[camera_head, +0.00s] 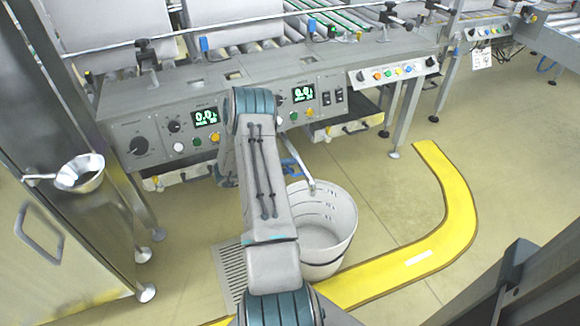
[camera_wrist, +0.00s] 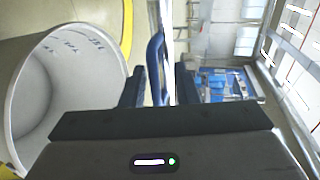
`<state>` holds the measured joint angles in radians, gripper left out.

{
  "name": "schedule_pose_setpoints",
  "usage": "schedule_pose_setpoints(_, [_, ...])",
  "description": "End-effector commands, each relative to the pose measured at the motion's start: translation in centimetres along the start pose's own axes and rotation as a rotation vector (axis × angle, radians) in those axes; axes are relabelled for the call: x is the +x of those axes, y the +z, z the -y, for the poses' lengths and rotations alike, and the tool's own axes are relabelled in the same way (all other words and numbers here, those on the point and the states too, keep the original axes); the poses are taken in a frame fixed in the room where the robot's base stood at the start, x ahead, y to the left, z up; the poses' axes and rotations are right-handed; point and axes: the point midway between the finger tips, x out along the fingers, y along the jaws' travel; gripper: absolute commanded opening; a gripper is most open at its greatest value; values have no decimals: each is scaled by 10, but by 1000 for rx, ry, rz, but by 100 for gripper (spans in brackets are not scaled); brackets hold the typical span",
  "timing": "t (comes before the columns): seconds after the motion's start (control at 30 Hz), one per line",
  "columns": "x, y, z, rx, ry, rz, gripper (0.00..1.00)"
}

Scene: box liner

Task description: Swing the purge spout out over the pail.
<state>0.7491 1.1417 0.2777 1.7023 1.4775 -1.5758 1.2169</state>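The pail (camera_head: 340,220) is a pale grey bucket standing on the floor in front of the machine. In the wrist view the pail (camera_wrist: 112,62) fills the left side and looks empty, with marks on its inner wall. A thin blue-grey spout (camera_head: 297,157) slopes down from under the machine's panel, its lower end appearing at the pail's back rim. In the wrist view a bent blue bar (camera_wrist: 153,62) stands between the fingers of my gripper (camera_wrist: 160,88). The fingers are apart, and I see no firm contact. My arm hides the gripper in the head view.
The control panel (camera_head: 238,118) with knobs and green displays runs above the pail. A floor grate (camera_head: 231,270) lies left of the pail, and a yellow floor strip (camera_head: 440,240) curves around its right. A metal cabinet with a funnel (camera_head: 80,174) stands at left.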

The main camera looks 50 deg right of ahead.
Motion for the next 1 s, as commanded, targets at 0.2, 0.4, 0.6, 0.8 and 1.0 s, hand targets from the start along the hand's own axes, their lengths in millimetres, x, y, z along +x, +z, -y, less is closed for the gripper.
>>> schedule_pose_setpoints(0.2, [0, -2, -2, -4, 3, -4, 28])
schedule_pose_setpoints(0.4, [-26, -1, 0, -5, 4, 0, 28])
schedule_pose_setpoints(0.6, [-73, -1, 2, -4, 2, 3, 28])
schedule_pose_setpoints(0.8, [-113, -2, 2, -2, 3, 1, 28])
schedule_pose_setpoints(1.0, [-130, -2, 2, 0, 9, 0, 28])
